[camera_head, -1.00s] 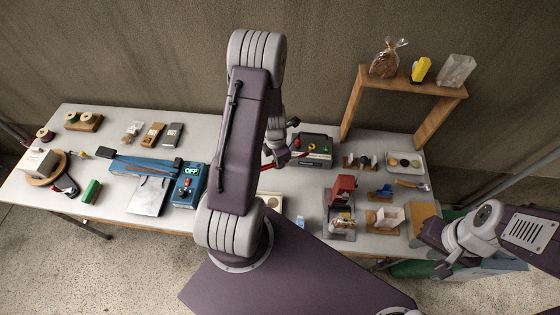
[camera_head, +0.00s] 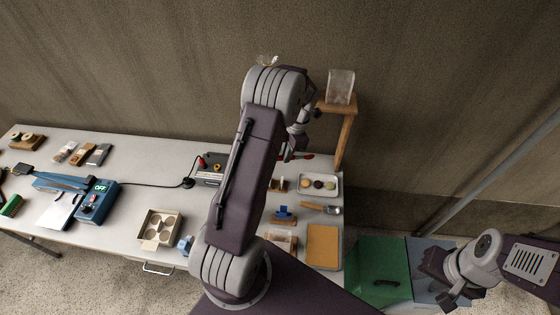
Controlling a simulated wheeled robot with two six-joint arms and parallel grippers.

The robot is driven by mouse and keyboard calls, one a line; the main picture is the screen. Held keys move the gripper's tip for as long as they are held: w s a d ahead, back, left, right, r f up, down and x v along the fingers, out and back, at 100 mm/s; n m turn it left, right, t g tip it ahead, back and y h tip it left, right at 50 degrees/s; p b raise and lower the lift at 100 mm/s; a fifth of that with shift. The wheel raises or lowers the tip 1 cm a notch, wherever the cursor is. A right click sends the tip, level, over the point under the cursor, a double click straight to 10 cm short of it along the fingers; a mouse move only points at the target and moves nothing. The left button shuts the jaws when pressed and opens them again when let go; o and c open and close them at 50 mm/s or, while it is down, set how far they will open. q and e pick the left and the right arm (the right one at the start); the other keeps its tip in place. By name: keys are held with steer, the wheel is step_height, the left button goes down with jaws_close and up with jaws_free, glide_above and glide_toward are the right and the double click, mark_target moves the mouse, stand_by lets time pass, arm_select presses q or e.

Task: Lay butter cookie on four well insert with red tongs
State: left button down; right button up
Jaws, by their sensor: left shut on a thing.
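The four well insert (camera_head: 146,229) is a pale box with round wells, on the table left of my arm. Several small round cookies (camera_head: 318,183) lie on a light tray (camera_head: 334,194) at the table's right end. They differ in colour, and I cannot tell for sure which is the butter cookie. My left gripper (camera_head: 298,143) is partly hidden behind its own arm, above the table's back. It is shut on the red tongs (camera_head: 308,156), of which only a red part shows. My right gripper (camera_head: 437,284) is empty at the lower right, its fingers apart.
A wooden shelf (camera_head: 347,135) with a clear container (camera_head: 340,86) rises behind the tray. A blue sealer (camera_head: 97,205) and a black cable are on the left. A brown board (camera_head: 323,247) lies at the right front. A green bin (camera_head: 384,268) stands off the table's right end.

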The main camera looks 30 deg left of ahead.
arm_select(q)
steer(key=shift+s+a, duration=0.3)
steer(key=shift+a, duration=0.1)
steer(key=shift+w+d+f+b, duration=0.1)
steer(key=shift+d+f+b, duration=0.05)
steer(key=shift+f+b, duration=0.15)
steer(key=shift+w+d+f+b, duration=0.1)
steer(key=shift+d+f+b, duration=0.05)
steer(key=shift+f, duration=0.25)
steer(key=shift+f+b, duration=0.55)
steer(key=shift+f, duration=0.3)
steer(key=shift+s+a+f+b, duration=0.15)
steer(key=shift+f+b, duration=0.15)
steer(key=shift+f, duration=0.25)
steer(key=c, duration=1.9)
jaws_free()
steer(key=o, duration=0.3)
arm_select(e)
steer(key=shift+s+a+f, duration=0.1)
steer(key=shift+a+f, duration=0.05)
steer(key=shift+f, duration=0.5)
steer(key=shift+s+a+f, duration=0.1)
steer(key=shift+a+f, duration=0.05)
steer(key=shift+f, duration=0.45)
arm_select(q)
steer(key=shift+o, duration=0.2)
